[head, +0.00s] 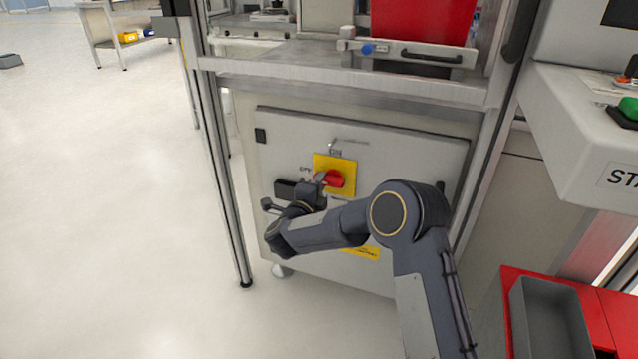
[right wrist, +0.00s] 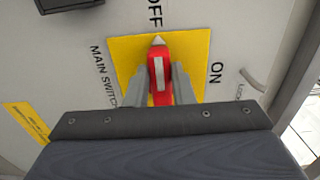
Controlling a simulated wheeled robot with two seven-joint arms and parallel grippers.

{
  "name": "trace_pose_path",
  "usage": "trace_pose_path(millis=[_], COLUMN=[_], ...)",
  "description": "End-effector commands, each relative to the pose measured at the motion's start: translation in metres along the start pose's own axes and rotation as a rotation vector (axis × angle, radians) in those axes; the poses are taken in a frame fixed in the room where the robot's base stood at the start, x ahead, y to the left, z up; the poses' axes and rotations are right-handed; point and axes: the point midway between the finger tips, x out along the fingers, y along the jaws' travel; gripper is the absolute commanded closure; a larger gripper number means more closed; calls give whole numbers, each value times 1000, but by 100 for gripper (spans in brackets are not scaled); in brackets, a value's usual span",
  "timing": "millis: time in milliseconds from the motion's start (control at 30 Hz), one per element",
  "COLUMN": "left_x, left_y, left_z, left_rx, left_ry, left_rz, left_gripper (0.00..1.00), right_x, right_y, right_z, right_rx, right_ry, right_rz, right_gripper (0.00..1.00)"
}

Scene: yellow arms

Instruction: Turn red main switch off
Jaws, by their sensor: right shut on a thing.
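The red main switch (head: 335,178) sits on a yellow plate (head: 347,164) on the front of a grey cabinet. In the right wrist view, the red handle (right wrist: 160,78) has a white stripe, and its pale pointed tip is toward the word OFF at the top; ON is to the right. My right gripper (head: 322,180) reaches the switch from the lower left in the head view. Its two fingers (right wrist: 158,88) lie on either side of the handle, shut on it. My left gripper is not in view.
The cabinet door (head: 400,150) sits under a metal-framed bench with a red box (head: 420,25) above. A metal post (head: 222,190) stands left of the cabinet. A grey bin (head: 550,320) on a red surface is at lower right.

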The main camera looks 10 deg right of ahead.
Motion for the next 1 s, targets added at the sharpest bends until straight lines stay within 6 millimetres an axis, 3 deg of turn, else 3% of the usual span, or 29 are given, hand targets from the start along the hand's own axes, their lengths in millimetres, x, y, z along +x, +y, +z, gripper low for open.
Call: trace_pose_path(millis=[500,533,667,1000], left_x=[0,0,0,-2], left_y=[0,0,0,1], left_z=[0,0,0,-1], left_rx=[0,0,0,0], left_ry=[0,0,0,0], left_rz=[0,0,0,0], left_gripper=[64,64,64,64], right_x=[0,0,0,-4], right_y=[2,2,1,0], right_z=[0,0,0,1], right_rx=[-21,-21,-19,-17], right_ry=[-2,-2,-1,-2], right_rz=[2,2,1,1], right_gripper=[100,74,57,56])
